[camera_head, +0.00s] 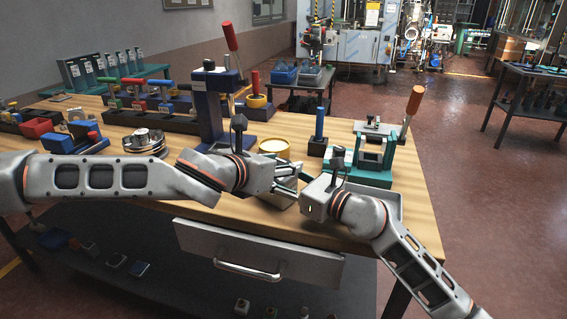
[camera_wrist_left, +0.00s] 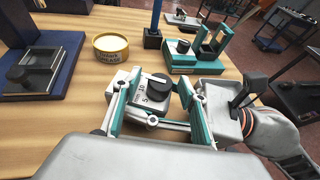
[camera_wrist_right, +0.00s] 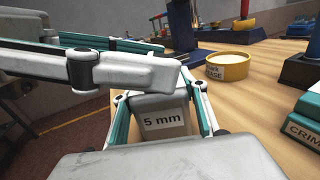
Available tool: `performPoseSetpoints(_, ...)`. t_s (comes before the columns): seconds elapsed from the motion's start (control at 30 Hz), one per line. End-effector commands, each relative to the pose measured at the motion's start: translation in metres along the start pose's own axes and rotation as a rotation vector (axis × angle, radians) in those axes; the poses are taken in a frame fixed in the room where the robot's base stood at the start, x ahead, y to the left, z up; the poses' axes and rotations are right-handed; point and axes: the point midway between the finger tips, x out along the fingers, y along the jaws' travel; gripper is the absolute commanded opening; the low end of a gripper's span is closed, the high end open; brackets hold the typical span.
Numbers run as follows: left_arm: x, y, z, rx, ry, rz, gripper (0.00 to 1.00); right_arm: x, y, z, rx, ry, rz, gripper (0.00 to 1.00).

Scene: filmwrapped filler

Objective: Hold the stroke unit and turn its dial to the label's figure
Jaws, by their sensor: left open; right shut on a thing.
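The stroke unit is a small grey block; its top face, with a round black dial (camera_wrist_left: 156,87) and scale figures including 5 and 10, shows in the left wrist view. Its front label (camera_wrist_right: 163,122) reads "5 mm" in the right wrist view. My right gripper (camera_wrist_right: 160,92) is shut on the unit, fingers on both sides. My left gripper (camera_wrist_left: 160,78) is open, its fingers spread on either side of the dial, apart from it. In the head view the unit (camera_head: 280,196) is partly hidden by my grippers. The exact dial setting is too small to tell.
A blue press (camera_head: 209,105) stands at the left. A closed drawer (camera_head: 255,255) is below the front edge.

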Motion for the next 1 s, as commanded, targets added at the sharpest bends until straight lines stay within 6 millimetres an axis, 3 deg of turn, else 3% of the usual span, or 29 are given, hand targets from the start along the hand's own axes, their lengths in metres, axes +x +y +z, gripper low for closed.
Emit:
performPoseSetpoints(0.43,0.0114,0.0000,0.0001,0.001,-0.001,0.000,0.42,0.0000,-0.0001,-0.0002,0.000,0.000,0.000,0.15)
performPoseSetpoints(0.6,0.0112,0.0000,0.0002,0.001,-0.001,0.000,0.03,0.0000,-0.0001,-0.0002,0.000,0.000,0.000,0.15)
performPoseSetpoints(1.0,0.0120,-0.0013,-0.0004,-0.015,0.002,0.036,0.03,-0.0001,-0.0002,-0.0002,0.000,0.000,0.000,0.15)
